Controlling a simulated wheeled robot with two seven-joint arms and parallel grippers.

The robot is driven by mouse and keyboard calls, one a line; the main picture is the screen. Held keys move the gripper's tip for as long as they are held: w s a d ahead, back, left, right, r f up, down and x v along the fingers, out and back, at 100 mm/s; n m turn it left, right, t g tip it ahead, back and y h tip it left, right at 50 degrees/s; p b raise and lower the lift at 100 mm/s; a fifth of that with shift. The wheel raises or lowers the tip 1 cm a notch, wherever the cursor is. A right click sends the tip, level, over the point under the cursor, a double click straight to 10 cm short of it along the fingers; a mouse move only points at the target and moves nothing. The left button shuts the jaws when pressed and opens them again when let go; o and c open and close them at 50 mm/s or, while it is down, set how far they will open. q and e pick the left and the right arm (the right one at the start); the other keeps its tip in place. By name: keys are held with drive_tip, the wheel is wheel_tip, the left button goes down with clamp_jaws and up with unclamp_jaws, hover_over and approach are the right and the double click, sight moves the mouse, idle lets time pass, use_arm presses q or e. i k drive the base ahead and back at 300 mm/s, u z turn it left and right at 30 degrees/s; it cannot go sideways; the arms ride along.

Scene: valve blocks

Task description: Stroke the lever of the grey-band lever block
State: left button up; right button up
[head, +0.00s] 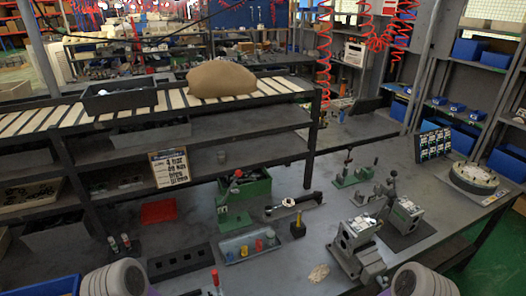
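No grey band can be made out for certain on any block. A grey block (355,238) stands at the right front of the bench. A second grey block (405,214) sits behind it on a dark plate, with a dark upright lever (392,186) beside it. A green block with upright levers (353,176) stands farther back. Another green block (233,218) with an upright lever stands left of centre. Small red tips show at the front edge, on a stick (215,278) and at the right; what they belong to is cut off. Neither gripper is in view; only rounded pale parts of my arms show in the bottom corners.
A tray with coloured cylinders (228,250), a black piece with a yellow band (298,229), a black holed strip (180,262) and a red tray (158,210) lie on the bench. A slatted rack (200,105) rises behind. The front middle is mostly clear.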

sight(391, 194)
drive_tip(key=u, duration=3.55)
drive_tip(key=k, duration=2.45)
drive_tip(key=z, duration=1.75)
